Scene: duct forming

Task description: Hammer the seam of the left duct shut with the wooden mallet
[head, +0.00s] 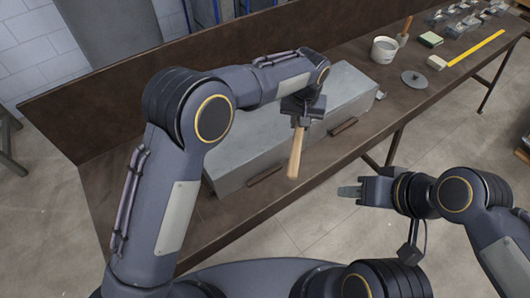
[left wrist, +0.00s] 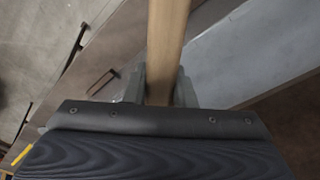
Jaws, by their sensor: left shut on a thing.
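A long grey sheet-metal duct (head: 228,155) lies on the brown workbench, running from lower left to upper right. It also shows in the left wrist view (left wrist: 245,50). My left gripper (head: 301,113) is shut on the mallet's pale wooden handle (head: 295,155), above the duct's front side. The handle hangs below the fingers in the head view and runs up out of the left wrist view (left wrist: 166,45). The mallet's head is not visible. The duct's seam cannot be made out clearly. My right gripper (head: 349,191) is in front of the bench, apart from the duct; its finger gap is unclear.
The workbench (head: 125,190) has a raised back board. Dark bars (head: 343,126) lie along the duct's front side. A white pot (head: 384,50), a grey disc (head: 414,79), small blocks (head: 431,40) and a yellow ruler (head: 476,48) are at the far right. Bare bench is at the near left.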

